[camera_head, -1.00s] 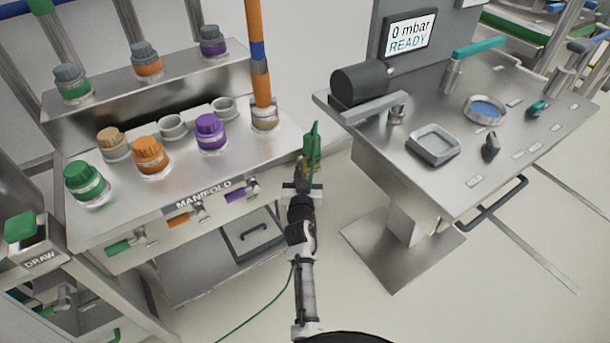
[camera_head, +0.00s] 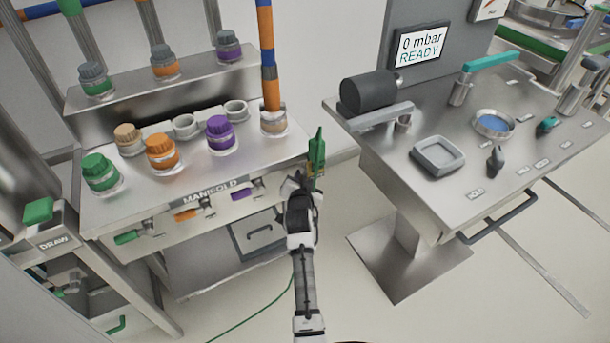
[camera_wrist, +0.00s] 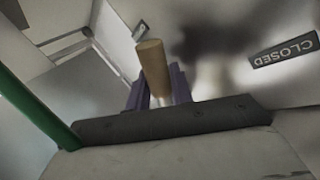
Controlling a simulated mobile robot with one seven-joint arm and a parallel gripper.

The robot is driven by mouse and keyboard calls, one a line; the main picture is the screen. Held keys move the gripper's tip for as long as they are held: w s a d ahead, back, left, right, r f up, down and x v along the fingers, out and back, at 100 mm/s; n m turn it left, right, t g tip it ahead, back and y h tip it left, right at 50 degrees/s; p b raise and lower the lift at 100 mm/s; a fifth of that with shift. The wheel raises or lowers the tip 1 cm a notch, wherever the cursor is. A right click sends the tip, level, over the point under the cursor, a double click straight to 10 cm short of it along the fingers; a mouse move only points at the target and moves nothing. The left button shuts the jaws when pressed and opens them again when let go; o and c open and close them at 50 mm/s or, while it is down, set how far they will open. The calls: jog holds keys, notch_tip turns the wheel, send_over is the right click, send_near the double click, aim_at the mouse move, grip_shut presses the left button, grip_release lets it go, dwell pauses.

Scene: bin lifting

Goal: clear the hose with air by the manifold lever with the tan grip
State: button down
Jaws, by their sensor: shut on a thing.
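The manifold (camera_head: 150,222) is a steel front with green (camera_head: 127,237), orange (camera_head: 188,214) and purple (camera_head: 244,193) lever grips in a row. My gripper (camera_head: 303,182) is at the right end of this row and blocks that spot in the head view. In the wrist view the tan grip (camera_wrist: 152,66) stands between the two fingers of my gripper (camera_wrist: 158,90), which are shut on it. A CLOSED label (camera_wrist: 285,49) is on the panel to its right. A green hose (camera_wrist: 35,108) runs along the left side of the wrist view.
A green upright part (camera_head: 317,155) stands just behind my gripper. Capped bottles (camera_head: 161,153) stand on the manifold top. A steel table (camera_head: 455,200) with a screen reading 0 mbar READY (camera_head: 419,46) is at the right. Floor shows between the two.

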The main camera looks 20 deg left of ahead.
jog(key=shift+a+r+m+p, duration=0.1)
jog(key=shift+r+m+p, duration=0.1)
jog(key=shift+m+p, duration=0.1)
jog(key=shift+s+g, duration=0.1)
jog(key=shift+g, duration=0.2)
jog(key=c, duration=1.5)
grip_release()
jog(key=shift+c, duration=0.2)
jog(key=shift+s, duration=0.1)
jog(key=b+v, duration=0.2)
jog(key=v, duration=1.1)
jog(key=shift+s, duration=0.25)
jog(key=shift+r, duration=0.1)
